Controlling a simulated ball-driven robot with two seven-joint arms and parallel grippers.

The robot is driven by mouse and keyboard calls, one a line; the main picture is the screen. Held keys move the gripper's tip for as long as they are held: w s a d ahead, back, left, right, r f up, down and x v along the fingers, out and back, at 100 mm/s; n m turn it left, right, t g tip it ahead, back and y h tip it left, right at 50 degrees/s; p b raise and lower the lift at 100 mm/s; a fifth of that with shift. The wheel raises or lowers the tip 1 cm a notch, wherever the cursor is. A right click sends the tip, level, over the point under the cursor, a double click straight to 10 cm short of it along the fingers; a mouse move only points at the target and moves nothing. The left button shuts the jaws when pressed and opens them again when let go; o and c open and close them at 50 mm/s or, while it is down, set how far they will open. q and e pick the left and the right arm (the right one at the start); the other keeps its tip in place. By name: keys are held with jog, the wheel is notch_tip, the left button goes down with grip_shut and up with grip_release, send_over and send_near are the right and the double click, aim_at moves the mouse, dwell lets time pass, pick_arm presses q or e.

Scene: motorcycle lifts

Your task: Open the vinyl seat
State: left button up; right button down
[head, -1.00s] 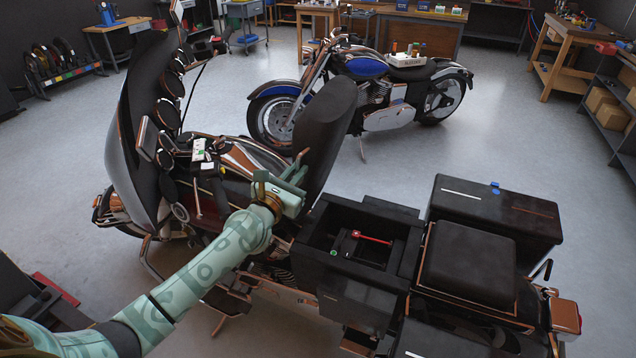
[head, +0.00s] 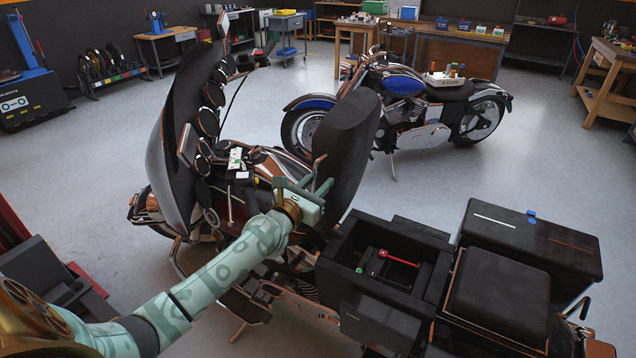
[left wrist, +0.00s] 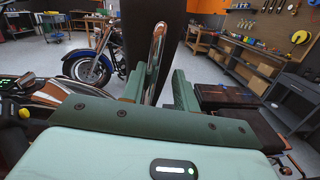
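The black vinyl seat (head: 352,140) of the nearer motorcycle stands raised, tilted up steeply, in the head view. The compartment (head: 345,246) behind it is uncovered, with a red-headed tool (head: 398,258) inside. My left gripper (head: 318,186) is at the seat's side facing the handlebars. A thin copper-coloured bar (head: 317,166) shows at its fingers. In the left wrist view, the bar (left wrist: 154,62) rises between the spread fingers (left wrist: 156,90), close to the left one and with a gap to the right one. The dark seat (left wrist: 150,30) is beyond. My right gripper is out of view.
The fairing and mirrors (head: 180,140) stand left of my left arm. A black rear seat pad (head: 498,282) and a side case (head: 530,240) lie to the right. A blue motorcycle (head: 400,110) stands behind, with open floor around it.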

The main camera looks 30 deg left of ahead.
pick_arm(q)
jog(key=shift+d, duration=0.1)
jog(key=shift+s, duration=0.25)
jog(key=s+f+b, duration=0.1)
jog(key=s, duration=1.4)
jog(key=shift+s+a+f+b, duration=0.2)
jog(key=shift+s+a+b, duration=0.1)
jog(key=shift+s+b, duration=0.1)
